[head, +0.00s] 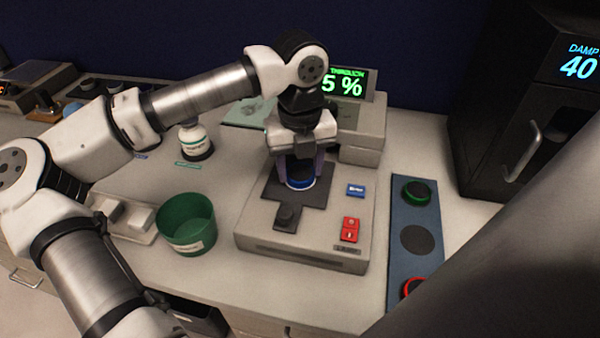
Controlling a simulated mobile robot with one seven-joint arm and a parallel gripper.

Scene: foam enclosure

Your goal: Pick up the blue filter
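The blue filter (300,182) is a small round blue piece with a pale rim below it. It sits on the dark square plate (275,190) on top of the beige instrument. My gripper (300,172) points down from above, with one purple-grey finger on each side of the filter. The fingers are spread about the filter's width. I cannot tell whether they touch it. The gripper body hides the area behind and above the filter.
The beige instrument (300,232) has a dark knob, blue and red buttons, and a green-lit display (350,84). A green bin (187,222) stands left, with a labelled bottle (193,138) behind it. A blue-grey panel (415,262) lies right, near a black cabinet (500,150).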

